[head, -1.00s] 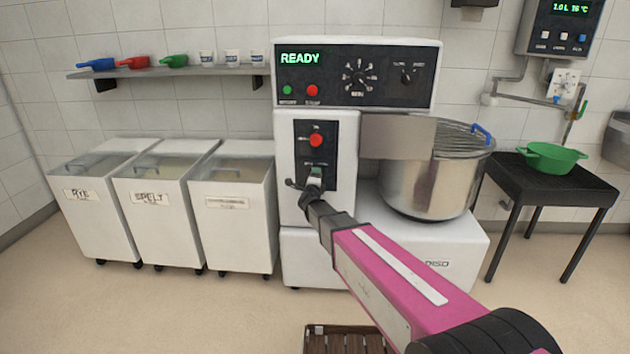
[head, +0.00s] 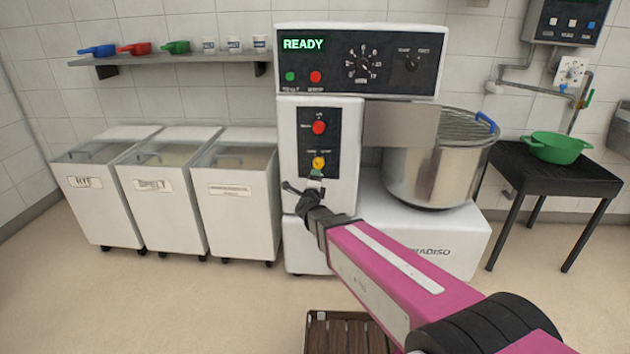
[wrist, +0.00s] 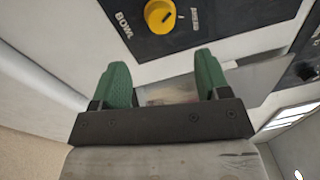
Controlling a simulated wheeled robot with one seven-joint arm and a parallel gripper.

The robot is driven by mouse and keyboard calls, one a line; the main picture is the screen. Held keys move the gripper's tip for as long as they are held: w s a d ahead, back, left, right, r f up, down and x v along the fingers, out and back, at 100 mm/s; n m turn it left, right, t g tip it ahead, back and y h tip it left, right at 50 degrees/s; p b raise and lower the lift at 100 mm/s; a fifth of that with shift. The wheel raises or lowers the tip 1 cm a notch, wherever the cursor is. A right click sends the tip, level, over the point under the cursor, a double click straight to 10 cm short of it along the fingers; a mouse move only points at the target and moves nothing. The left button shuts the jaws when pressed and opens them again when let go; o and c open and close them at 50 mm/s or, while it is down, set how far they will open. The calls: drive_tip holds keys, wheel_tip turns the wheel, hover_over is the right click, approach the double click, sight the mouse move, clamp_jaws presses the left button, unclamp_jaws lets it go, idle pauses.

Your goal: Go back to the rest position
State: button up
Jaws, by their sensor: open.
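My gripper (head: 302,192) is in front of the mixer's left column, just below its black control plate. In the wrist view, its two green fingers (wrist: 162,85) stand apart with nothing between them. The mixer (head: 300,250) is white, with a green READY display. On its plate (head: 341,150) are a red button (head: 319,127) and a yellow knob (head: 319,162). The yellow knob also shows in the wrist view (wrist: 159,16), beyond the fingers and apart from them. My pink arm reaches in from the lower right.
A steel bowl (head: 432,172) with a wire guard sits right of the column. A black table (head: 500,160) with a green colander (head: 556,147) stands at the right. Several white flour bins (head: 240,220) are at the left. A wooden-slatted crate (head: 318,335) lies on the floor below my arm.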

drive_tip(key=s+d+f+n+g+y, duration=0.5)
drive_tip(key=s+d+f+n+g, duration=0.4)
drive_tip(key=n, duration=0.6)
drive_tip(key=s+d+f+n+g+h, duration=0.1)
drive_tip(key=s+d+f+n+g, duration=0.1)
drive_tip(key=s+d+g, duration=0.3)
drive_tip(key=s+d+f+n+g+h, duration=0.2)
drive_tip(key=s+d+n+g, duration=0.1)
drive_tip(key=s+d, duration=0.6)
drive_tip(key=shift+d+g+h, duration=0.3)
drive_tip(key=shift+d+g, duration=0.45)
drive_tip(key=shift+g, duration=0.15)
drive_tip(key=shift+f, duration=0.1)
